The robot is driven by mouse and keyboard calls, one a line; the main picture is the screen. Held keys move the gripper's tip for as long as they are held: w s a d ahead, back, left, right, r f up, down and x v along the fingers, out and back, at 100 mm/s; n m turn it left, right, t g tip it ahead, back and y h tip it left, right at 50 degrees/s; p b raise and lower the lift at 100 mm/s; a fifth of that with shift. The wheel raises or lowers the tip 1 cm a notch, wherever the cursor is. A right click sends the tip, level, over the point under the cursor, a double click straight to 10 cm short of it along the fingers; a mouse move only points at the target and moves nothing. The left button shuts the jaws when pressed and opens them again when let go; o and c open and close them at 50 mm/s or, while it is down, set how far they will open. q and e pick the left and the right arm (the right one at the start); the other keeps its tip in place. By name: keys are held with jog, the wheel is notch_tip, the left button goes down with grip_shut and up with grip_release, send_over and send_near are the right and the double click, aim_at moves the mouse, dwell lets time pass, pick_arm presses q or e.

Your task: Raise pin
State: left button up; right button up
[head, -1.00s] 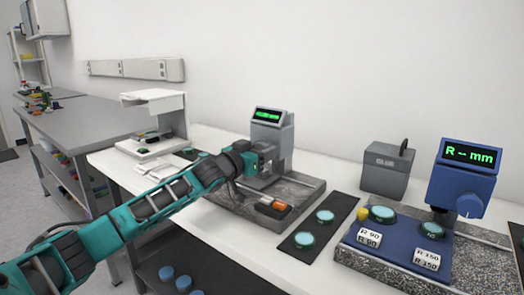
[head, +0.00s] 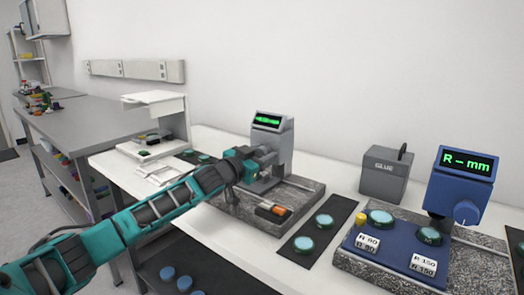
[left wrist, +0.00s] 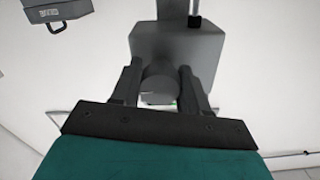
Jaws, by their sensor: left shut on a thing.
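The interferometer is a grey unit with a lit green display (head: 268,121) on a granite base (head: 240,214) at the middle of the bench. My left gripper (head: 266,155) is at the front of this unit, just below the display. In the left wrist view its two dark fingers (left wrist: 161,88) stand on either side of a grey rounded piece (left wrist: 159,82), and they are shut on it. This piece may be the pin; I cannot tell for sure. A larger grey block (left wrist: 176,50) is behind it. My right gripper is not in view.
An orange-handled tool (head: 272,210) lies on the granite base. To the right are a dark mat (head: 300,236) with green discs, a grey glue box (head: 383,177) and a blue gauge (head: 463,185). A white stand (head: 153,103) is at the left.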

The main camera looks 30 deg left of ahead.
pick_arm(q)
jog(key=shift+r+m+p, duration=0.15)
jog(key=shift+m+p, duration=0.4)
jog(key=shift+m, duration=0.35)
jog(key=shift+m+p, duration=0.3)
jog(key=shift+m, duration=0.2)
jog(key=m+p, duration=0.1)
jog(key=m, duration=0.2)
jog(key=shift+m+p, duration=0.3)
jog(key=m, duration=0.2)
jog(key=shift+m+p, duration=0.4)
jog(key=m, duration=0.4)
jog(key=shift+p, duration=0.4)
jog(key=shift+m, duration=2.5)
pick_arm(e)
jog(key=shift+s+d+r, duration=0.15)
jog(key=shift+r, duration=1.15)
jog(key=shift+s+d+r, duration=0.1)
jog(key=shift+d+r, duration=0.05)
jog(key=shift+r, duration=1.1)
